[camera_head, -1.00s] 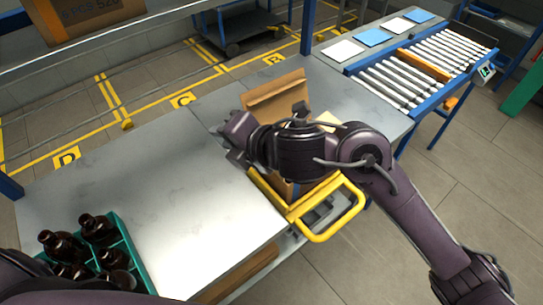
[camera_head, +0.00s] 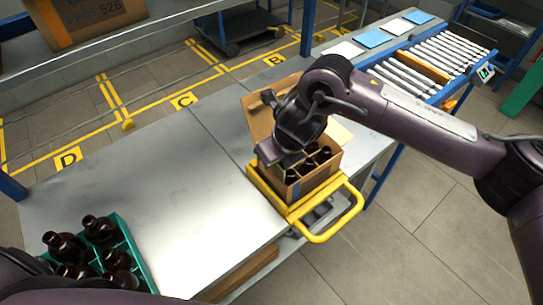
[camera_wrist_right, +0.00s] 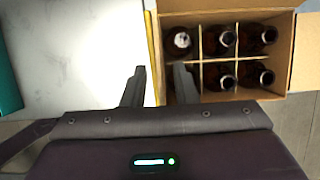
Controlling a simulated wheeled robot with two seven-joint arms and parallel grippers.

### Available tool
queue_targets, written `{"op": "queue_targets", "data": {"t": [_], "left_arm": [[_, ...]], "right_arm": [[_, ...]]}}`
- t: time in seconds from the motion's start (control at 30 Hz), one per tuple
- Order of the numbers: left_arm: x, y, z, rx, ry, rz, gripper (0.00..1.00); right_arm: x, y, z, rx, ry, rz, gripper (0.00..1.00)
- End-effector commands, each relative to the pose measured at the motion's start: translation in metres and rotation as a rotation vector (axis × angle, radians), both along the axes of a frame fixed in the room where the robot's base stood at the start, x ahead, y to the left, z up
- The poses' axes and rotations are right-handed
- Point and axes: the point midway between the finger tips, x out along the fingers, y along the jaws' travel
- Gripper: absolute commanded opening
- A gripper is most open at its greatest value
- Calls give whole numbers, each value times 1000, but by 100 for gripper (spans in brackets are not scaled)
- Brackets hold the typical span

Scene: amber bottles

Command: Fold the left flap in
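The open cardboard carton (camera_head: 318,180) stands in a yellow frame (camera_head: 331,225) at the table's edge and holds dark bottles (camera_head: 310,160). In the right wrist view its divider compartments hold several bottles (camera_wrist_right: 222,38). A tall flap (camera_head: 262,115) stands up at the carton's back, and a flap (camera_wrist_right: 307,50) spreads outward on the right of the wrist view. The left flap is not clearly visible. My right gripper (camera_wrist_right: 160,78) is open and empty, its fingers on either side of the carton's left edge. Contact cannot be told. My left gripper is out of view.
A green crate (camera_head: 128,236) of amber bottles stands at the table's near left. The metal tabletop (camera_head: 170,190) between crate and carton is clear. A roller conveyor (camera_head: 425,65) lies at the back right, and another carton (camera_head: 90,18) sits on a shelf at the upper left.

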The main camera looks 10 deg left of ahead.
Motion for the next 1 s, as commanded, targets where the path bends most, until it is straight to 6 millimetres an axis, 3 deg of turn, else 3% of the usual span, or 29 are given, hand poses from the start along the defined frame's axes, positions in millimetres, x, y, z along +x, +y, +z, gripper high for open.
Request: {"op": "queue_targets", "data": {"t": [0.2,0.53,0.73,1.0], "left_arm": [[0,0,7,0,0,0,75],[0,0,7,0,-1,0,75],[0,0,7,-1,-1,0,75],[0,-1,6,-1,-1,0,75]], "right_arm": [[6,7,-22,1,1,-1,26],[7,9,-26,2,0,-1,26],[7,9,-26,2,0,-1,0],[7,9,-26,5,3,-1,0]]}}
